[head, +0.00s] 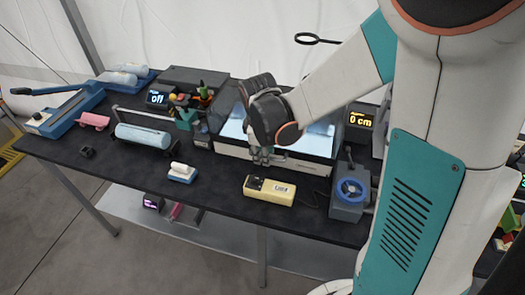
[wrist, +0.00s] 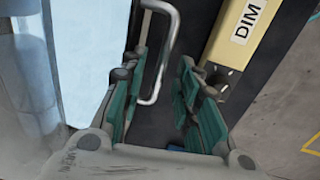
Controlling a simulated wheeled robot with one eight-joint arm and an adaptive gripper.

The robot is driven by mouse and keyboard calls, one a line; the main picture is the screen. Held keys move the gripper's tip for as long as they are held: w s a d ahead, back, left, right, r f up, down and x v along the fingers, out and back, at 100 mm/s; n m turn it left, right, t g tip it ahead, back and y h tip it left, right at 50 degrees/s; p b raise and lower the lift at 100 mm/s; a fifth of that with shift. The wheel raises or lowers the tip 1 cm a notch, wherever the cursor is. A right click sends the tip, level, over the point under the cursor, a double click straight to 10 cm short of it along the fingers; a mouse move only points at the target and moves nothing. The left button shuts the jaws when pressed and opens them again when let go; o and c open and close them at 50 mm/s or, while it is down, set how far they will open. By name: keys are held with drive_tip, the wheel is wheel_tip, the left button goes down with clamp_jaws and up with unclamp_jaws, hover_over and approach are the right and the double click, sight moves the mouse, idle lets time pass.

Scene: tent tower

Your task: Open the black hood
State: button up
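The black-framed hood (head: 227,104) is on the bench, with bright pale-blue panels and a pale front strip. In the wrist view its pale-blue panel (wrist: 40,60) fills the left side. A silver loop handle (wrist: 168,60) shows beside that panel, reaching in between my fingers, nearer the left one. My gripper (head: 261,158) is at the hood's front edge and hides the middle of it. In the wrist view my gripper (wrist: 165,95) has its green fingers apart. I cannot tell whether either finger touches the handle.
A yellow box (head: 269,190) marked DIM lies in front of the hood. A grey box with a blue wheel (head: 349,190) stands to its right, near a "0 cm" display (head: 361,121). A blue cylinder (head: 143,136) is to the left.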

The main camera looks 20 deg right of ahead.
clamp_jaws()
drive_tip(key=shift+r, duration=0.1)
